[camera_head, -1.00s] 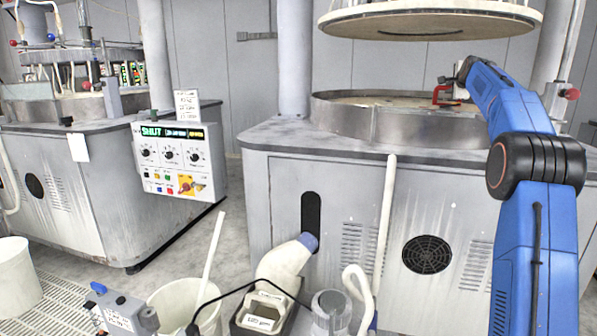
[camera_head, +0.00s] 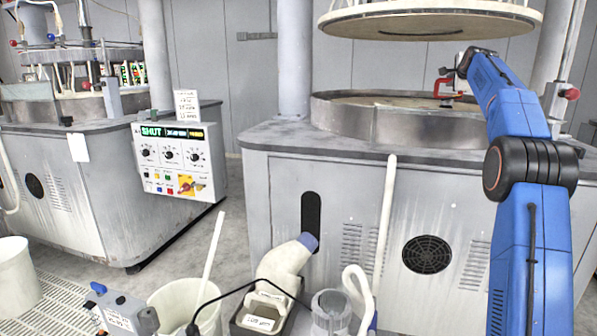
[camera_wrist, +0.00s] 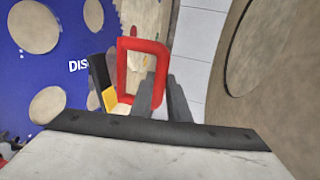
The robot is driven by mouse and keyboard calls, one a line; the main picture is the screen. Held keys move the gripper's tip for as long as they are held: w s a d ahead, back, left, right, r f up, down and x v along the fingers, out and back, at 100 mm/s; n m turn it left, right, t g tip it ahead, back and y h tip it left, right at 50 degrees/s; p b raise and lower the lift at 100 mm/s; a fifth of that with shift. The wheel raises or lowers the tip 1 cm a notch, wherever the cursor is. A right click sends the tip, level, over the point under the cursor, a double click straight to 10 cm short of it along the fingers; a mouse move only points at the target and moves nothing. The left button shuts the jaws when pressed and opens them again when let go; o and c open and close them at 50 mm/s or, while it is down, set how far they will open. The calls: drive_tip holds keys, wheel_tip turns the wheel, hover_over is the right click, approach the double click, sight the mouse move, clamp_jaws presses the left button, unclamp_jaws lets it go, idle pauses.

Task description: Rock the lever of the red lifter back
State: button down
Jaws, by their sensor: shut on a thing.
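The red lifter (camera_head: 449,95) is at the tip of my arm, over the pan of the right-hand machine in the head view. In the wrist view it is an open red frame (camera_wrist: 124,66) with a black-and-yellow piece (camera_wrist: 103,82) along its left side. My gripper (camera_wrist: 163,88) is shut on the right side of the red frame, which runs down between its two dark fingers. In the head view my gripper (camera_head: 444,76) is small and partly hidden by the arm. I cannot tell which part is the lever or its tilt.
The round pan wall (camera_head: 400,124) surrounds the pale platen below the lifter. A large upper plate (camera_head: 430,22) hangs above it. A blue sheet with round pale discs (camera_wrist: 45,28) lies left in the wrist view. A grey column (camera_head: 294,60) stands left of the pan.

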drive_tip(key=shift+r, duration=0.4)
drive_tip(key=shift+r, duration=0.75)
drive_tip(key=shift+r, duration=0.65)
drive_tip(key=shift+s+r, duration=0.1)
drive_tip(key=shift+r, duration=0.1)
drive_tip(key=shift+s, duration=0.1)
drive_tip(key=s+d, duration=0.1)
drive_tip(key=s, duration=3)
drive_tip(key=shift+s, duration=0.4)
idle(4.0)
